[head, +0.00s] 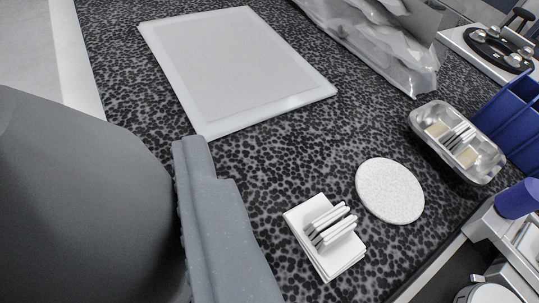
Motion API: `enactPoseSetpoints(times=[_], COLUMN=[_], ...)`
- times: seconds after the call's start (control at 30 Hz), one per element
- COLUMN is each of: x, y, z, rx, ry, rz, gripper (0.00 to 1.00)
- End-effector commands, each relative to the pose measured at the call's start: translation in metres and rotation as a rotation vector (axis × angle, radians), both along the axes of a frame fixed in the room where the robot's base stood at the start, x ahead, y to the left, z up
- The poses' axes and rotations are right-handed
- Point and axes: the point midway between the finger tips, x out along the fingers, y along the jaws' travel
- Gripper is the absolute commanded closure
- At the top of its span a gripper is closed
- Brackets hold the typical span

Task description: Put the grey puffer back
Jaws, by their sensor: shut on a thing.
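A large, smooth, dark grey rounded body, which I take to be the grey puffer (75,205), fills the left side of the view, very near the camera. My gripper (195,165) is shut on it. One blue-grey finger shows along the puffer's right side; the other finger is hidden. The puffer's lower end and left side are cut off by the frame. The grip is held above a speckled black-and-grey bench mat (290,165). I cannot tell which place belongs to the puffer.
A white framed panel (236,70) lies at the back. A white slotted holder (318,260) with thin upright pieces and a pale disc (389,190) are right of my finger. Farther right are a metal tray (470,172), clear plastic bag (380,40) and blue bins (515,105). Mat between them is clear.

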Motion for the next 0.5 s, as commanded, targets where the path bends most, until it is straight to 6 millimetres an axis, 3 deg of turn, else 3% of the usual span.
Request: enactPoseSetpoints(times=[0.13,0.23,0.5], x=[-0.01,-0.005,0.053], y=[-0.012,-0.012,-0.006], z=[0.002,0.0,-0.006], rx=[0.013,0.015,0.017], ry=[0.002,0.002,0.001], rz=[-0.001,0.004,0.008], gripper=[0.62,0.62,0.62])
